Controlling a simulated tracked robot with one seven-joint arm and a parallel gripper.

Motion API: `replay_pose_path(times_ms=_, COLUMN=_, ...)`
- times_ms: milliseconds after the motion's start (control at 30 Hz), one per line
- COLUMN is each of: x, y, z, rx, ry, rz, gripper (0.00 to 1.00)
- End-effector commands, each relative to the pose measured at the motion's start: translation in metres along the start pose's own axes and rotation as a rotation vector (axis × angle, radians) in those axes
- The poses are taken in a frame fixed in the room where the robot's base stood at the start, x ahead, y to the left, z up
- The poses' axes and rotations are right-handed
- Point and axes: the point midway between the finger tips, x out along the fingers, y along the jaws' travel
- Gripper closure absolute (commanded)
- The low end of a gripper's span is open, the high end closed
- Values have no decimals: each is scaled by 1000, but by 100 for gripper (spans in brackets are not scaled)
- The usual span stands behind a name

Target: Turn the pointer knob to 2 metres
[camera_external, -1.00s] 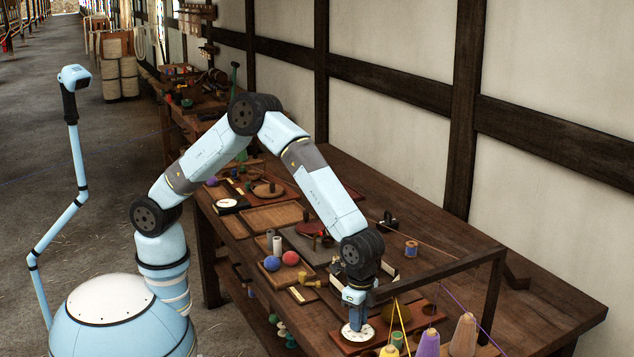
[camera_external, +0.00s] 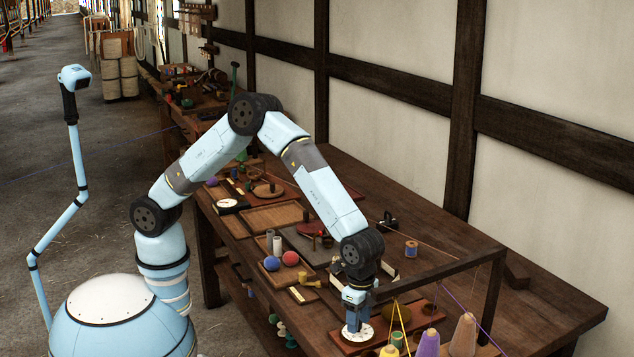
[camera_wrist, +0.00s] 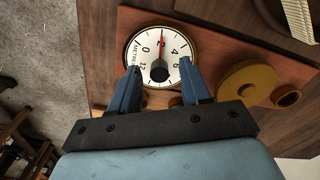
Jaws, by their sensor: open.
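The round dial (camera_wrist: 178,50) has a white face marked METRES, with 0, 4, 6 and 12 readable, and a dark rim. Its black knob (camera_wrist: 159,73) sits near the middle of the face. A red pointer line (camera_wrist: 162,46) runs up from the knob to the numeral between 0 and 4, which it partly covers. My gripper (camera_wrist: 160,68) is open, with one blue finger on each side of the knob and visible gaps between. In the external view the gripper points down over the dial (camera_external: 362,336), hiding its knob.
A wooden frame rail (camera_external: 440,272), a purple cone (camera_external: 428,343) and a tan cone (camera_external: 464,335) stand close to my gripper's right.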

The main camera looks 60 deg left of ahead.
Motion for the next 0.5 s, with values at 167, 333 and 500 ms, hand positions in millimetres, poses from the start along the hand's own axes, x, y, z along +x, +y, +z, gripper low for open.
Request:
replay_pose_path(times_ms=167, x=-7, y=0, z=-1, rx=0, ry=2, rz=0, gripper=53)
replay_pose_path(times_ms=333, x=-32, y=0, z=-1, rx=0, ry=4, rz=0, gripper=53)
replay_pose_path(times_ms=500, x=-66, y=0, z=-1, rx=-1, ry=4, rz=-1, gripper=53)
